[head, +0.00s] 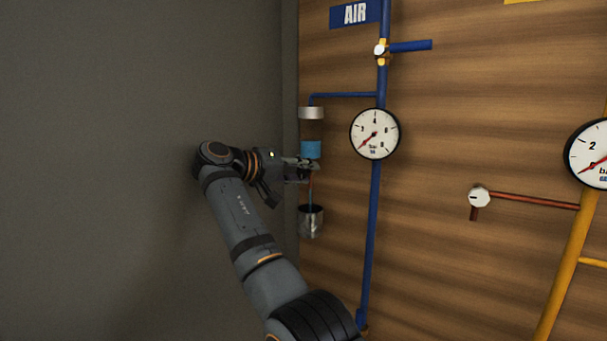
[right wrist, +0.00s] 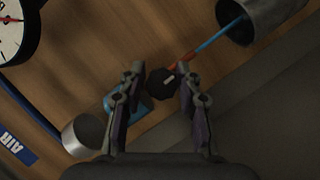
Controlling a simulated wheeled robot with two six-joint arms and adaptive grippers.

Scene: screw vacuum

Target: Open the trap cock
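The trap cock's black knob (right wrist: 161,82), with a pale mark on its face, shows in the right wrist view. It lies between my right gripper's (right wrist: 160,76) two fingertips, with a visible gap on either side. The fingers are open. The blue trap body (right wrist: 125,103) is partly behind the left finger in that view. In the head view, my right gripper (head: 308,166) reaches the trap just below the blue body (head: 310,149) and hides the knob. My left gripper is not in view.
A metal cup (head: 311,222) hangs below the trap, with a thin red and blue tube (right wrist: 213,43) running to it. A blue pipe (head: 370,230) and a gauge (head: 374,134) are right of the trap. A grey wall (head: 140,100) stands close on the left.

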